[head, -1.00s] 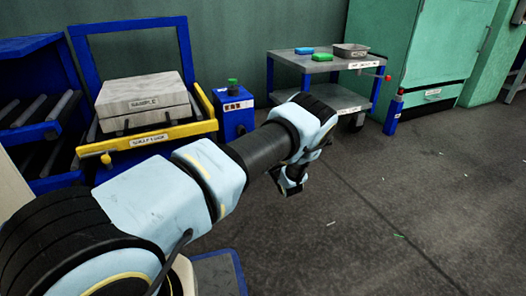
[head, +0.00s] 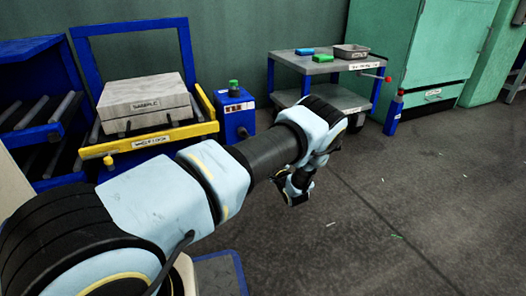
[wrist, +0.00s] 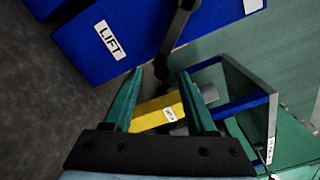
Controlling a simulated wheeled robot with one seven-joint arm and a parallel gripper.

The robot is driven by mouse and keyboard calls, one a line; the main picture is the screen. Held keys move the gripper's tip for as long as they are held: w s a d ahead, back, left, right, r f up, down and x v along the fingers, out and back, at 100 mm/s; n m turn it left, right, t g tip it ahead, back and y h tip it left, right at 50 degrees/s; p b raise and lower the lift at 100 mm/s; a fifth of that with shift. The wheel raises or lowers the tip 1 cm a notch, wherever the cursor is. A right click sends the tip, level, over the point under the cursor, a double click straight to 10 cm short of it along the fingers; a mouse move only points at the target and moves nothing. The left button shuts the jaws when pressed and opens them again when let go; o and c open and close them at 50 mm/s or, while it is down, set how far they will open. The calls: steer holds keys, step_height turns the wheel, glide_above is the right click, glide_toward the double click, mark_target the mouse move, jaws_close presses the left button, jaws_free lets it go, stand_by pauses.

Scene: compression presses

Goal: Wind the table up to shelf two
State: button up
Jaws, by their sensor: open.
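In the head view the lift table stands at the left, with a yellow front bar (head: 180,135) and a blue upright frame (head: 129,24). A grey block labelled SAMPLE (head: 145,100) rests on it. My gripper (head: 297,190) hangs over the floor to the right, small and dark, apart from the table. In the wrist view my gripper (wrist: 160,82) is open, with its two green fingers apart. A dark crank-like bar (wrist: 176,30) comes down from the top, ending near the gap between the fingertips; contact cannot be told. A blue box labelled LIFT (wrist: 130,38) lies beyond.
A blue box with a green knob (head: 235,112) stands right of the table. Blue roller shelves (head: 35,110) stand at far left.

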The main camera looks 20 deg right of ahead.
steer(key=s+p, duration=0.2)
steer(key=s, duration=0.5)
steer(key=shift+d, duration=0.4)
